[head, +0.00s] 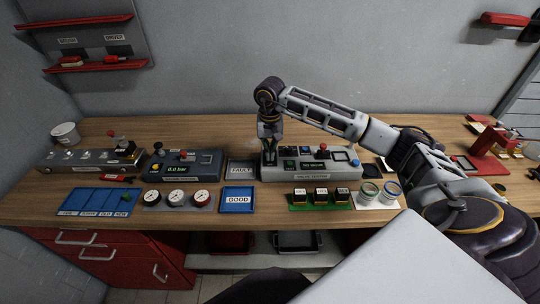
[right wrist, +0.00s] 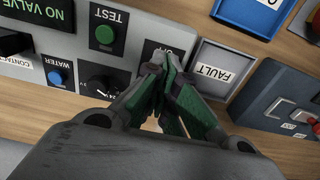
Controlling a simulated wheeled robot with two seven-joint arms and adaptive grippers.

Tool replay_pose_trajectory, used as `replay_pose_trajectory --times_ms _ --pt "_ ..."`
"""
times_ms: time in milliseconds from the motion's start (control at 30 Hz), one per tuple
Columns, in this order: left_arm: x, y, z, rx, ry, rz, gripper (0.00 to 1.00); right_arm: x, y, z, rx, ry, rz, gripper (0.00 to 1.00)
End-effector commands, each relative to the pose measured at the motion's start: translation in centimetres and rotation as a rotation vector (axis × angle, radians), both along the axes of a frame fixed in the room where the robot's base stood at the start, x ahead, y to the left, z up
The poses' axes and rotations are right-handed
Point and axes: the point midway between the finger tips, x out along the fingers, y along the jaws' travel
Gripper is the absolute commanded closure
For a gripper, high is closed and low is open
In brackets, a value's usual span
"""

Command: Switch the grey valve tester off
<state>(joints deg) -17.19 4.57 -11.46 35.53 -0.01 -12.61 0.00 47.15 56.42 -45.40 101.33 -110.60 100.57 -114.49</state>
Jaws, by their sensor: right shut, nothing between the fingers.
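The grey valve tester (head: 335,175) stands on the bench right of centre. It carries a red knob, a blue button and small displays on top. My right gripper (head: 269,153) is over its left end, pointing down. In the right wrist view, the tester's panel (right wrist: 75,40) shows a green TEST button (right wrist: 104,34), a blue WATER button (right wrist: 56,78), a black dial (right wrist: 102,82) and a NO VALVE display. My right fingers (right wrist: 165,62) are shut and empty over a dark plate with a partly hidden label. They hide the switch there; touching or apart cannot be told. My left gripper is not in view.
A grey FAULT tray (head: 241,180) stands just left of the tester, with a blue GOOD tray (head: 238,189) before it. A dark blue device (head: 184,170) is further left. Green-matted parts (head: 320,206) and two jars lie in front. A red stand (head: 490,143) is far right.

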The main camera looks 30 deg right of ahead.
Motion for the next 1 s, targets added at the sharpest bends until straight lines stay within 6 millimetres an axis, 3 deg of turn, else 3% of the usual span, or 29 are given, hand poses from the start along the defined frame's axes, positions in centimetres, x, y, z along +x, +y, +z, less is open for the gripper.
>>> replay_pose_trajectory --times_ms 1000 --pt "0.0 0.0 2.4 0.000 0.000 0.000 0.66 0.0 0.0 5.1 -0.001 -0.002 0.000 1.00"
